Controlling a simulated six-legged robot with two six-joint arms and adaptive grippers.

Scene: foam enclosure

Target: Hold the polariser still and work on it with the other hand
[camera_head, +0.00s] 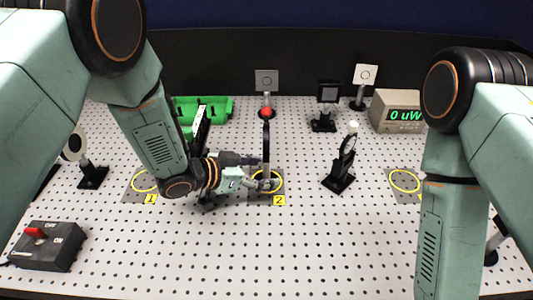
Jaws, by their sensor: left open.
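A thin dark mount with a red knob on top, which looks like the polariser (266,135), stands upright at the ring marked 2 and shows nearly edge-on. My left gripper (264,178) reaches in from the left, low at its post, with open fingers beside or around it; contact cannot be told. The fingers hide part of the post's foot and ring. My right arm comes down at the right edge, and its gripper is out of the picture.
A black mount with a white knob (345,158) stands to the right. An empty ring (405,181) lies beyond it. A meter (396,111) reads 0 uW. A green tray (215,104) is behind my left arm. A switch box (48,247) sits front left.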

